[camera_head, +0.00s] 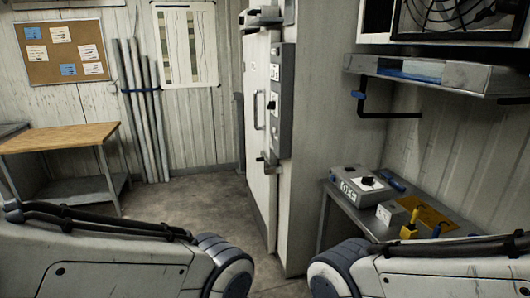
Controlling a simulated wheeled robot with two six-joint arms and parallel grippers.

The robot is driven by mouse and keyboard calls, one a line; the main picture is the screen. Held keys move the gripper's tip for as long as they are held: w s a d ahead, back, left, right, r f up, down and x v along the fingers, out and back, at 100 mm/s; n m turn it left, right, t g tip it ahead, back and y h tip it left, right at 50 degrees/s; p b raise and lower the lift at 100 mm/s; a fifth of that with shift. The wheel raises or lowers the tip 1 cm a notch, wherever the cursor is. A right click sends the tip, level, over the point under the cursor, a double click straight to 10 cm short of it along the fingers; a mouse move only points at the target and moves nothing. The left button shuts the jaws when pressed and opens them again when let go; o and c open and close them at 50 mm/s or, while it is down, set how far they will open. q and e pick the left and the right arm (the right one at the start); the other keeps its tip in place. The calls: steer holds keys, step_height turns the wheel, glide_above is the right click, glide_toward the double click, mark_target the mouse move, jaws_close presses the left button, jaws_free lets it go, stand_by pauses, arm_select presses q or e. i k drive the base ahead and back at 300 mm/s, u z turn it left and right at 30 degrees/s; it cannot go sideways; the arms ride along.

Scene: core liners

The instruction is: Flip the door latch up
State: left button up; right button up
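A tall white door (262,130) stands in the middle of the view, seen at a steep angle. It has a vertical pull handle (257,110) on its face. A small grey latch (270,160) sits low on the door's right edge, below a grey control panel (281,100) with a dark knob. The latch is small in the picture, and I cannot tell which way its lever points. My left and right arm links show at the bottom corners, well short of the door. Neither gripper shows in this view.
A wooden-topped bench (60,138) stands at the left, with several grey tubes (145,110) leaning on the wall beside it. A metal table (345,205) with a control box (362,186) stands at the right. The floor (200,210) before the door is clear.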

mark_target(260, 159)
steer(key=i, duration=1)
steer(key=u, duration=0.15)
